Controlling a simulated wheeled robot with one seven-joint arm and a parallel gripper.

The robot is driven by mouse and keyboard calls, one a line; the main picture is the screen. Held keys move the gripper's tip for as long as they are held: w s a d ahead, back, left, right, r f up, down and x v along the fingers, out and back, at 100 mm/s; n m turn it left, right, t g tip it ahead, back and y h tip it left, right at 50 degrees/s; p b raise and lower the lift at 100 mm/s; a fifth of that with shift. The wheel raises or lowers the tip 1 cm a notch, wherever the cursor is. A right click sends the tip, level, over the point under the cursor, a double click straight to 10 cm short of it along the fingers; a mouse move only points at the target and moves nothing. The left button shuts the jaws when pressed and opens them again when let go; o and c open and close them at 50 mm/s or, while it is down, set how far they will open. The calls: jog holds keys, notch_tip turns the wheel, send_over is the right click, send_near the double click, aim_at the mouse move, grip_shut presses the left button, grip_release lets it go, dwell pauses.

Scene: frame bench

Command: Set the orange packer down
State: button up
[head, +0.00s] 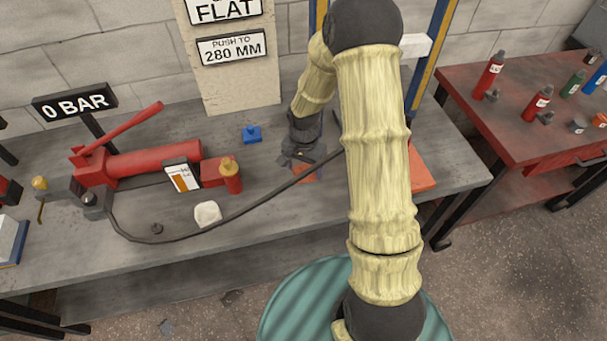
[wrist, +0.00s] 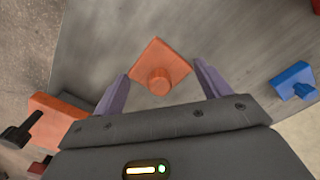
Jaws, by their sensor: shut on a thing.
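The orange packer (wrist: 167,62) is a flat square block with a round knob. In the wrist view it lies between the two purple fingers of my gripper (wrist: 160,88), which is shut on it. In the head view my gripper (head: 300,155) points down over the grey bench (head: 300,215), and part of the orange packer (head: 309,174) shows just below it. The black hose and the gripper hide some of it. I cannot tell whether its underside touches the bench.
A blue packer (head: 252,133) stands to the left, near the sign board (head: 235,75). A red hand pump (head: 150,163) and pale lump (head: 207,213) are further left. A black hose (head: 265,195) crosses the bench. Another orange-red block (head: 418,172) lies right, partly behind my arm.

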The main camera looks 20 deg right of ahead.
aim_at(304, 176)
jog(key=shift+f, duration=1.85)
jog(key=shift+f, duration=0.15)
jog(key=o, duration=1.1)
notch_tip(304, 176, up, 12)
jog(key=shift+r+p, duration=0.15)
jog(key=shift+p, duration=0.2)
